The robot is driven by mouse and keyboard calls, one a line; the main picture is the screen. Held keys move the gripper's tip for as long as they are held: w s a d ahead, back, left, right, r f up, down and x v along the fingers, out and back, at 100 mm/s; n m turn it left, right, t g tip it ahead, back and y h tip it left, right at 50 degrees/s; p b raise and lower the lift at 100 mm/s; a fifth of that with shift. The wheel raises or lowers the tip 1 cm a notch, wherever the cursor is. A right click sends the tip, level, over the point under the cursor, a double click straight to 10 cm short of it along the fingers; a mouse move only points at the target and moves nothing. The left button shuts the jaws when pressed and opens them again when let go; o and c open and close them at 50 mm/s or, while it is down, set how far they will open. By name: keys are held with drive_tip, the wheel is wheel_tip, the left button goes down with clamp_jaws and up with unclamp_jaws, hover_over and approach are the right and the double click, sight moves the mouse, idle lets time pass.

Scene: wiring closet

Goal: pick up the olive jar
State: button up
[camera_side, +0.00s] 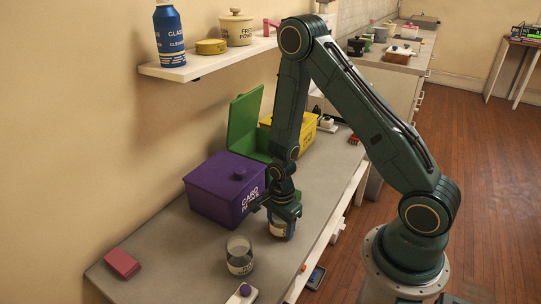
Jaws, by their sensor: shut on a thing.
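My gripper (283,212) points down over the counter, in front of the purple box. It is shut on a small jar (281,230) with a pale label. The jar is upright and at or just above the counter surface; I cannot tell if it touches. Its top is hidden by the gripper, and its label is too small to read, so I cannot confirm that it is the olive jar. A second, glassy jar (239,256) with a dark label stands on the counter to the left and nearer the camera, apart from my gripper.
A purple lidded box (222,190) stands close to the left of my gripper. Behind it are a green open-lidded box (244,125) and a yellow box (304,132). A red block (122,263) lies at front left. A wall shelf (205,62) holds containers. Bare counter (185,255) lies at front.

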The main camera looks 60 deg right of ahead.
wheel_tip(320, 180, up, 20)
idle(1.0)
idle(0.8)
drive_tip(key=w+d+n, duration=1.8)
drive_tip(key=d, duration=0.5)
drive_tip(key=shift+w+f, duration=0.2)
drive_tip(key=shift+f, duration=0.25)
drive_tip(key=shift+d, duration=0.1)
